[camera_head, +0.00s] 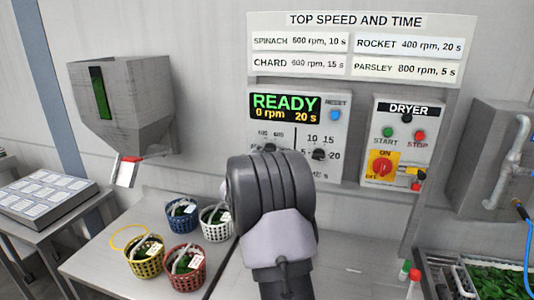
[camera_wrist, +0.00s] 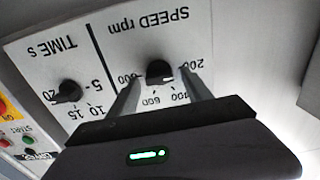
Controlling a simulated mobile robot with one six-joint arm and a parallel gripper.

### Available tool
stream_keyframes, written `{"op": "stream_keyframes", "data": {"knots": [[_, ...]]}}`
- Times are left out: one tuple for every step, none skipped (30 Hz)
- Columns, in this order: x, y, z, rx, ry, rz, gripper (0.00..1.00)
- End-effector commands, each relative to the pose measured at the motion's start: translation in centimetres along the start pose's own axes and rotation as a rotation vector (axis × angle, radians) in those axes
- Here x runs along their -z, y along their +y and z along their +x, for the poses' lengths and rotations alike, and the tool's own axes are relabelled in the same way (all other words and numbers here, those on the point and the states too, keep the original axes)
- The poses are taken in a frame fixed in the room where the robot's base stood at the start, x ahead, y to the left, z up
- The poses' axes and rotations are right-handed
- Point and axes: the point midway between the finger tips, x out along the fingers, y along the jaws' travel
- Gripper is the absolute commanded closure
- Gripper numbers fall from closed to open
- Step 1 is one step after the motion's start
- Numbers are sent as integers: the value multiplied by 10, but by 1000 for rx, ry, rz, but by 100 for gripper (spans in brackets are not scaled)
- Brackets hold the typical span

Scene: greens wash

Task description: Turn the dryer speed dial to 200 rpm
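The speed dial (camera_wrist: 160,72) is a black knob on the white panel, seen upside down in the wrist view, with marks from 200 to 800 around it. Which mark it points to is hard to tell. My gripper (camera_wrist: 160,77) is open, its two fingertips on either side of the knob, with gaps showing; contact is not visible. In the head view my gripper's wrist (camera_head: 270,190) covers most of the speed dial. The display (camera_head: 285,107) above reads READY, 0 rpm, 20 s.
The time dial (camera_wrist: 68,92) sits beside the speed dial; it also shows in the head view (camera_head: 319,154). A blue reset button (camera_head: 334,115) is above it. The dryer box (camera_head: 402,140) with start, stop and a red switch is at right. Several baskets (camera_head: 182,216) stand on the counter at left.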

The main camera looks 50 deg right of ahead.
Motion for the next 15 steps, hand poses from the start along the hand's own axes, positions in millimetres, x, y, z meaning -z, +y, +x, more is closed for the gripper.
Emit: {"op": "stream_keyframes", "data": {"knots": [[0,0,0,0,0,0,42],[0,0,0,0,0,0,42],[0,0,0,0,0,0,42],[0,0,0,0,0,0,42],[0,0,-1,0,0,0,42],[0,0,-3,0,0,0,42],[1,0,-6,0,1,0,42],[1,0,-10,1,1,-1,42],[0,-1,-18,2,0,0,42],[1,-1,-25,2,0,0,42],[0,-1,-34,3,-1,-1,42],[1,-1,-46,3,0,0,42],[1,-1,-55,4,0,0,42],[0,-1,-65,3,-1,-1,42],[1,-2,-78,4,0,0,42]]}}
